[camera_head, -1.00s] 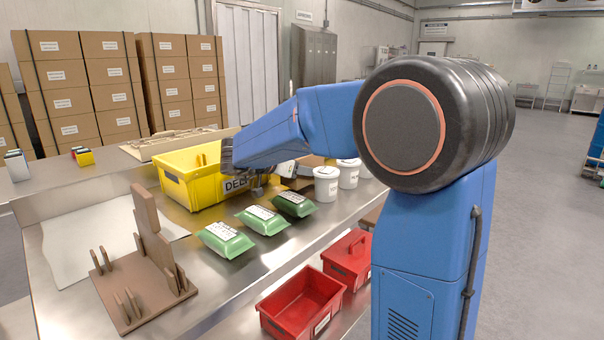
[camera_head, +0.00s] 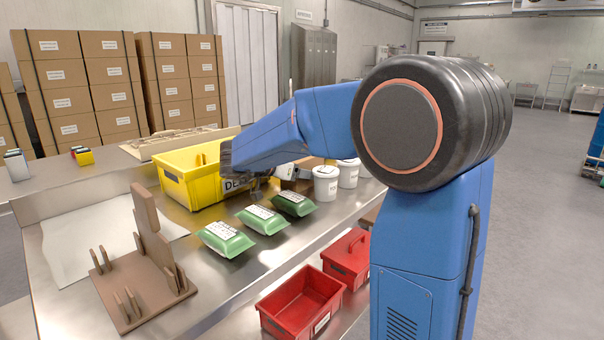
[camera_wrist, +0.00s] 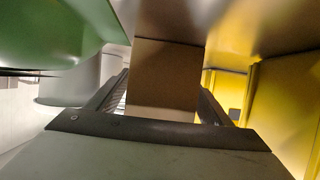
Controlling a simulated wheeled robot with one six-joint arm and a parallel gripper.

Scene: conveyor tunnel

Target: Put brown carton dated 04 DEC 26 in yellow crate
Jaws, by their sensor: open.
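The yellow crate (camera_head: 176,187) stands on the steel table, with part of its front label hidden by my arm. It also shows along the right of the wrist view (camera_wrist: 290,105). My gripper (camera_head: 259,190) is low in front of the crate, behind the green packs, and partly hidden by its own wrist. In the wrist view its open fingers (camera_wrist: 162,100) have a brown carton (camera_wrist: 163,72) between or just beyond them. I cannot tell whether either finger touches it. No date is readable on this carton.
Several green packs (camera_head: 261,219) lie close in front of my gripper; one fills the upper left of the wrist view (camera_wrist: 45,35). White tubs (camera_head: 326,184) stand to the right. Red bins (camera_head: 301,300) are at the front, a brown rack (camera_head: 143,284) at the left.

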